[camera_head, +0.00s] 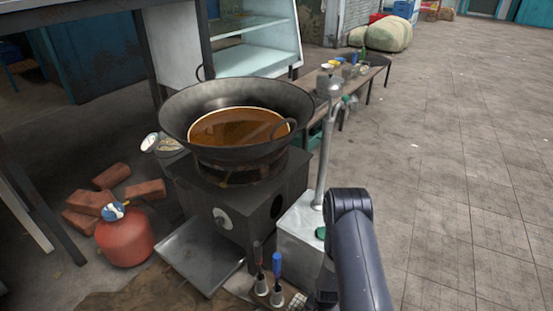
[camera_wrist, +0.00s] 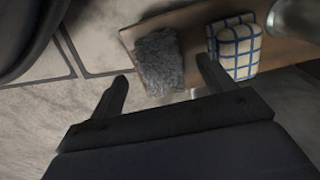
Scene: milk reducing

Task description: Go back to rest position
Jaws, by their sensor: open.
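My gripper (camera_wrist: 160,88) shows in the wrist view with its two fingers wide apart and nothing between them. It hangs above the floor beside a wooden board (camera_wrist: 196,22). A grey fluffy cloth (camera_wrist: 160,60) and a blue-and-white checked cloth (camera_wrist: 235,47) lie on that board, close to the fingertips. In the head view my dark arm stands at the lower middle right, and the gripper itself is not visible there.
A large wok (camera_head: 178,112) with brown liquid (camera_head: 235,126) sits on a box stove (camera_head: 230,200). A red gas cylinder (camera_head: 125,240) and bricks (camera_head: 112,176) stand left. A metal post (camera_head: 324,150) rises beside the arm. A low bench (camera_head: 310,105) stands behind. The paved floor (camera_head: 460,180) at right is clear.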

